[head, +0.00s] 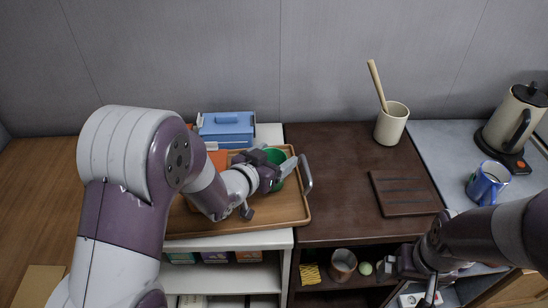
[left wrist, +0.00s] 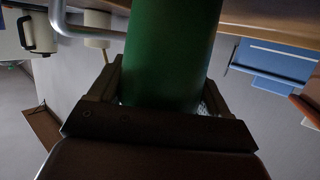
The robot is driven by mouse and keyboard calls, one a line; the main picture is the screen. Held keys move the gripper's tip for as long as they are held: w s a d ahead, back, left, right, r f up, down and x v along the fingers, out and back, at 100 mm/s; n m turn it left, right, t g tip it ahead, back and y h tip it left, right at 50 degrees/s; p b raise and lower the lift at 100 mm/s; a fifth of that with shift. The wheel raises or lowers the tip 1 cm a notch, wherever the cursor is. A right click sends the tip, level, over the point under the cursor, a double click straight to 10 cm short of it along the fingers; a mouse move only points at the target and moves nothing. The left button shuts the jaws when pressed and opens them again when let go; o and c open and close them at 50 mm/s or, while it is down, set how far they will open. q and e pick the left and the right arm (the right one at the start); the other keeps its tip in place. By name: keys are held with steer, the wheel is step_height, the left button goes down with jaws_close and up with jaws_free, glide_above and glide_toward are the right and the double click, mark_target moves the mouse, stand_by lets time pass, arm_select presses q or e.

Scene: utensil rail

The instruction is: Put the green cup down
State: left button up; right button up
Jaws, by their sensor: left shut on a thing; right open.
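The green cup (head: 276,155) is at the right end of the wooden tray (head: 262,219), near its grey handle. My left gripper (head: 283,169) is shut on the cup and partly covers it in the head view. In the left wrist view the green cup (left wrist: 172,50) stands between the two fingers. I cannot tell whether its base touches the tray. My right gripper (head: 388,267) is open, low in front of the dark cabinet's shelf at the lower right.
A blue box (head: 228,127) stands behind the tray. The dark wooden top (head: 330,190) right of the tray is largely clear. It carries a cream holder (head: 392,124) with a wooden utensil and a dark ridged board (head: 405,192). A blue mug (head: 487,184) and kettle (head: 513,122) stand further right.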

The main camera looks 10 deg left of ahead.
arm_select(q)
steer(key=shift+s+f, duration=0.15)
steer(key=o, duration=1)
steer(key=shift+s+r, duration=0.1)
steer(key=shift+r, duration=0.25)
steer(key=p+v, duration=0.1)
steer(key=v, duration=1)
steer(key=shift+s+a, duration=0.15)
steer(key=shift+s, duration=0.15)
steer(key=shift+r, duration=0.1)
